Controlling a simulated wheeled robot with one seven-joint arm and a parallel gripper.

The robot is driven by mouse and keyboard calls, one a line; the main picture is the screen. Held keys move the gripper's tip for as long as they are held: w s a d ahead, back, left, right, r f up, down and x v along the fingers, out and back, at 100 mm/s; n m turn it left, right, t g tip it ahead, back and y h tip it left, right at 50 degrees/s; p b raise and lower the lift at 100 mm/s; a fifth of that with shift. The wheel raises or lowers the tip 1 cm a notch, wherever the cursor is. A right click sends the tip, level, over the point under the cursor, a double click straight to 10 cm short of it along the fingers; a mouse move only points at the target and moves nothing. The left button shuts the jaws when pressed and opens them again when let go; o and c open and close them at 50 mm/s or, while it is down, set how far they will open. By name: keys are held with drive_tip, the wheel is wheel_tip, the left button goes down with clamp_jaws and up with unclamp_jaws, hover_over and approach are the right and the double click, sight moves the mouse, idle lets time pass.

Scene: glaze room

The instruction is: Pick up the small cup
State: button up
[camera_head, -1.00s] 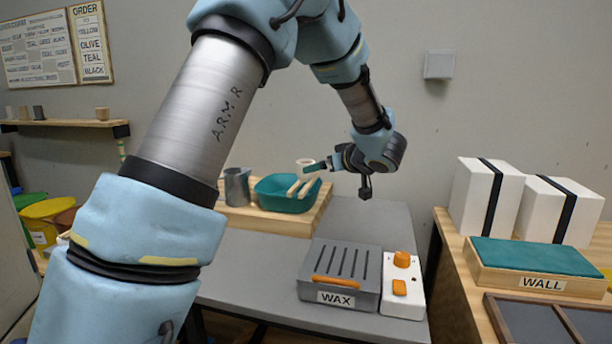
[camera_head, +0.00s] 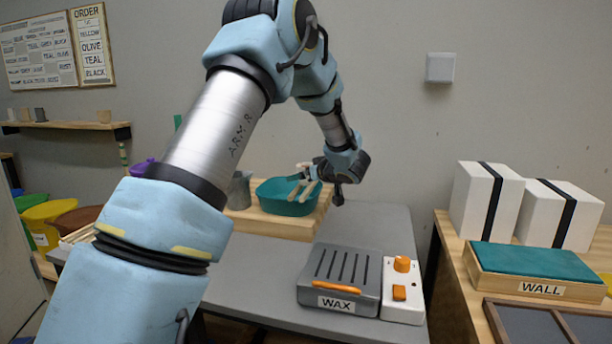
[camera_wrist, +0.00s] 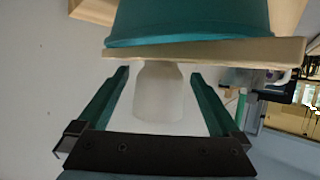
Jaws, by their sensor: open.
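A pale, off-white small cup (camera_wrist: 160,92) stands between my gripper's two teal fingers in the wrist view. My gripper (camera_wrist: 160,74) is open, with a visible gap on each side of the cup.
The teal basin (camera_head: 275,198) stands on a wooden board (camera_head: 262,225), a wooden stick (camera_wrist: 220,52) across it. A grey pitcher (camera_head: 239,190) is left of it. A wax unit (camera_head: 338,277) sits in front. Several cups stand on the wall shelf (camera_head: 75,125).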

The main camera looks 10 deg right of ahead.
drive_tip(key=shift+c, duration=0.4)
clamp_jaws()
drive_tip(key=shift+r, duration=0.25)
idle(0.4)
wheel_tip(320, 180, up, 9)
drive_tip(key=shift+r, duration=0.2)
idle(0.9)
idle(0.5)
